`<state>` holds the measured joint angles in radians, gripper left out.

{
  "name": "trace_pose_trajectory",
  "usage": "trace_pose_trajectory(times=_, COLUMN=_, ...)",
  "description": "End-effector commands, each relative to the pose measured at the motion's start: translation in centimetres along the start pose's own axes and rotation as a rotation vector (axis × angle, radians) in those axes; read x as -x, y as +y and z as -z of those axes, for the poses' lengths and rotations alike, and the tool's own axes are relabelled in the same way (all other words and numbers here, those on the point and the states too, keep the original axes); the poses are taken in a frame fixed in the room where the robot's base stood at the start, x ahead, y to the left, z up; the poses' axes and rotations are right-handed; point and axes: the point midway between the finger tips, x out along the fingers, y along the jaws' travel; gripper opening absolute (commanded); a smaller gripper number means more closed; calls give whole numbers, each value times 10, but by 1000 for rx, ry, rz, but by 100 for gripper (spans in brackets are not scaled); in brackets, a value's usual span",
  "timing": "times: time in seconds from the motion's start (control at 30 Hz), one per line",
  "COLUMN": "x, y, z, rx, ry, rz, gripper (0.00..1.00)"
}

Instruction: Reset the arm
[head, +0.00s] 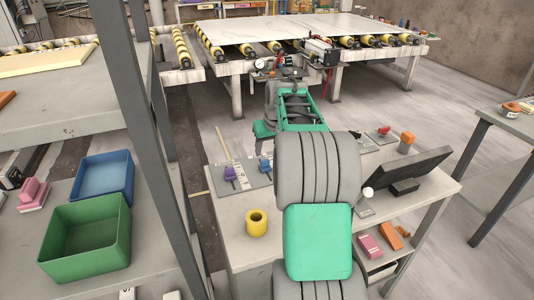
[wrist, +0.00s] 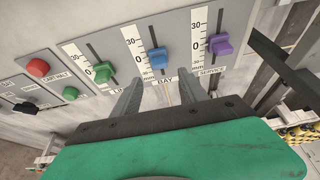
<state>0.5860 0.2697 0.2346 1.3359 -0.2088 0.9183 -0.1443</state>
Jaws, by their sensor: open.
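My gripper (wrist: 166,78) shows in the wrist view, open, its two grey fingers spread on either side of the blue slider. Nothing shows between the fingers; whether they touch the panel is unclear. The blue slider (wrist: 158,58) sits on a control panel (wrist: 130,70) with a green slider (wrist: 103,73) to its left and a purple slider (wrist: 220,44) to its right. In the head view my green and grey arm reaches out over the table (head: 225,240). The gripper's fingers are not clear there. The purple slider (head: 230,173) and blue slider (head: 265,165) show left of the arm.
A yellow cylinder (head: 257,223) and a dark monitor (head: 400,172) stand on the table. A slab (head: 280,28) lies on rollers behind. A red button (wrist: 37,67) is on the panel.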

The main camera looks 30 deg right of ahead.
Motion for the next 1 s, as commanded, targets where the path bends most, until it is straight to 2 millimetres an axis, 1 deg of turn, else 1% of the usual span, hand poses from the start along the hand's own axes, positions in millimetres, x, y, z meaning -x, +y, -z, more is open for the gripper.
trace_pose_trajectory(times=0.27, x=0, y=0, z=0, rx=0, ry=0, rz=0, gripper=51)
trace_pose_trajectory(times=0.33, x=2, y=-7, z=-2, rx=5, ry=-3, rz=3, gripper=51)
trace_pose_trajectory(times=0.37, x=4, y=-13, z=-5, rx=10, ry=-6, rz=6, gripper=51)
trace_pose_trajectory(times=0.43, x=14, y=-41, z=-19, rx=30, ry=-19, rz=18, gripper=51)
trace_pose_trajectory(times=0.47, x=19, y=-58, z=-29, rx=42, ry=-29, rz=25, gripper=51)
trace_pose_trajectory(times=0.5, x=26, y=-82, z=-46, rx=59, ry=-44, rz=35, gripper=51)
trace_pose_trajectory(times=0.57, x=39, y=-120, z=-80, rx=92, ry=-69, rz=51, gripper=51)
trace_pose_trajectory(times=0.6, x=46, y=-142, z=-106, rx=113, ry=-87, rz=59, gripper=51)
trace_pose_trajectory(times=0.67, x=54, y=-170, z=-147, rx=144, ry=-116, rz=70, gripper=51)
trace_pose_trajectory(times=0.7, x=58, y=-184, z=-174, rx=163, ry=-132, rz=75, gripper=51)
trace_pose_trajectory(times=0.77, x=62, y=-200, z=-212, rx=189, ry=-155, rz=80, gripper=51)
trace_pose_trajectory(times=0.8, x=63, y=-208, z=-236, rx=205, ry=-169, rz=83, gripper=51)
trace_pose_trajectory(times=0.83, x=64, y=-212, z=-252, rx=218, ry=-178, rz=84, gripper=51)
trace_pose_trajectory(times=0.9, x=63, y=-219, z=-288, rx=243, ry=-199, rz=86, gripper=51)
trace_pose_trajectory(times=1.0, x=61, y=-224, z=-329, rx=272, ry=-222, rz=86, gripper=51)
